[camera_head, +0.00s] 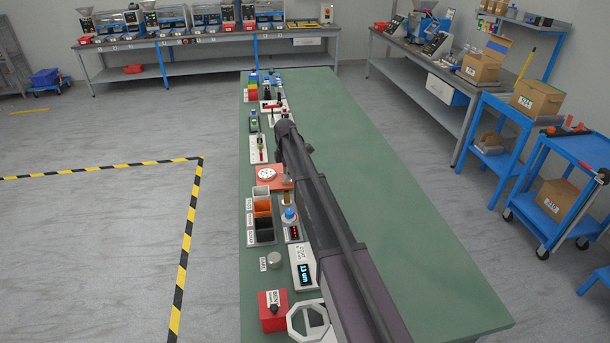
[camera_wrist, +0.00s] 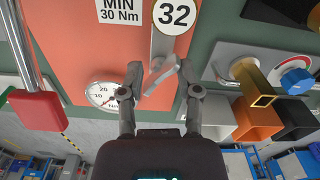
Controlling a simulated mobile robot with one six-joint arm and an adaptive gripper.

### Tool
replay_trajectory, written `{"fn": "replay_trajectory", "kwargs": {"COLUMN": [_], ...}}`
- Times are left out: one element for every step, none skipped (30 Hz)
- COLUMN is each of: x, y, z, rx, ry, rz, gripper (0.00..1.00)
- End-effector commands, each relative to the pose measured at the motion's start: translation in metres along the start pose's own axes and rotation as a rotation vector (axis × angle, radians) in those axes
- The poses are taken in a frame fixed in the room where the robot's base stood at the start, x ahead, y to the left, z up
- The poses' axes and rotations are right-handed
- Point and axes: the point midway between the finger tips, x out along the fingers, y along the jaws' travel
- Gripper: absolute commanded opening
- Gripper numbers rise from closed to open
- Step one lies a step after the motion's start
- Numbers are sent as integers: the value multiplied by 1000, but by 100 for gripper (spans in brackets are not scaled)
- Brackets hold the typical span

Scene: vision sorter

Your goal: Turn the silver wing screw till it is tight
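The silver wing screw (camera_wrist: 160,80) shows in the wrist view on an orange-red plate (camera_wrist: 75,50). Its wing is slanted, and a grey bar with a round "32" label (camera_wrist: 174,14) runs up behind it. My gripper (camera_wrist: 161,72) is open, with one finger to either side of the wing; I cannot tell whether either touches it. A round white dial marked Nm (camera_wrist: 101,94) sits left of the screw, partly behind the left finger; its reading is too small to tell. In the head view the orange-red unit (camera_head: 283,184) shows partly; my arm hides the screw and gripper.
A red-handled lever (camera_wrist: 35,107) is at left in the wrist view. A brass square tube (camera_wrist: 252,82), an orange bin (camera_wrist: 258,120) and a blue knob (camera_wrist: 295,76) are at right. Other fixtures line the green table's (camera_head: 400,200) left edge; its right side is clear.

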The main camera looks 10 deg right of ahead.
Motion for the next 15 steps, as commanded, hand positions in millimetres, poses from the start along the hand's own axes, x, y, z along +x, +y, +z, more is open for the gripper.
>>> {"fn": "replay_trajectory", "kwargs": {"x": [0, 0, 0, -7, -10, -14, -17, -19, -22, -25, -28, -31, -33, -36, -39], "y": [1, 1, 1, 1, 1, 1, 1, 1, 1, 1, 1, 1, 1, 1, 1], "z": [0, 0, 0, 0, 0, 0, 0, 0, 0, 0, 0, 0, 0, 0, 0], "rx": [-31, -50, -77, -77, -75, -74, -73, -73, -73, -72, -72, -72, -72, -72, -71], "ry": [-1, -1, -1, -1, -1, -1, -1, -1, -1, 0, 0, 0, 0, 0, 0], "rz": [1, 1, 1, 1, 1, 1, 1, 1, 1, 1, 1, 1, 0, 0, 0], "gripper": [43, 43, 43, 43, 43, 43, 43, 43, 43, 43, 43, 43, 43, 43, 43]}}
